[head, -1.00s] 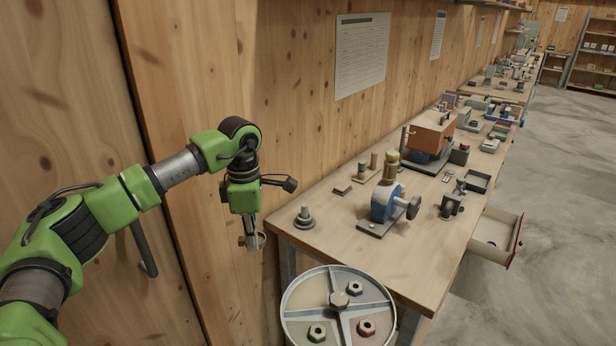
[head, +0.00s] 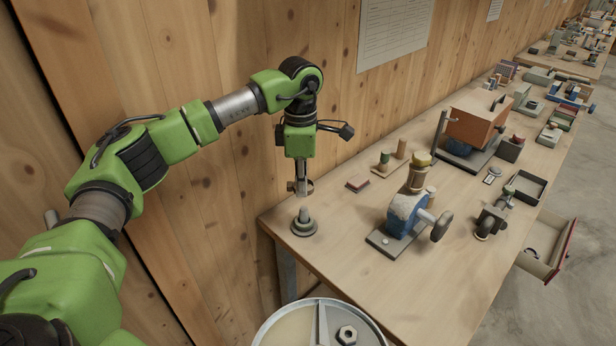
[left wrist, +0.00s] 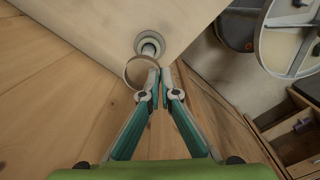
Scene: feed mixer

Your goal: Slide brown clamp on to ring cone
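The ring cone (head: 303,227) is a grey stepped post on a round green-grey base, upright at the table's near left corner. It also shows in the left wrist view (left wrist: 149,46). My left gripper (head: 302,183) points down just above the cone. Its fingers (left wrist: 160,82) are shut on the brown clamp (left wrist: 141,73), a thin open ring held at the fingertips. In the head view the clamp (head: 293,187) is above the cone's top. In the wrist view its rim overlaps the cone's lower edge, and the ring's opening is off the cone's centre. My right gripper is not in view.
A blue grinder-like device (head: 405,217) stands right of the cone, with a small red block (head: 358,183) behind. A round divided drum (head: 290,325) stands in front of the table (head: 350,255). An open drawer (head: 545,245) juts out at right. The wooden wall is close behind.

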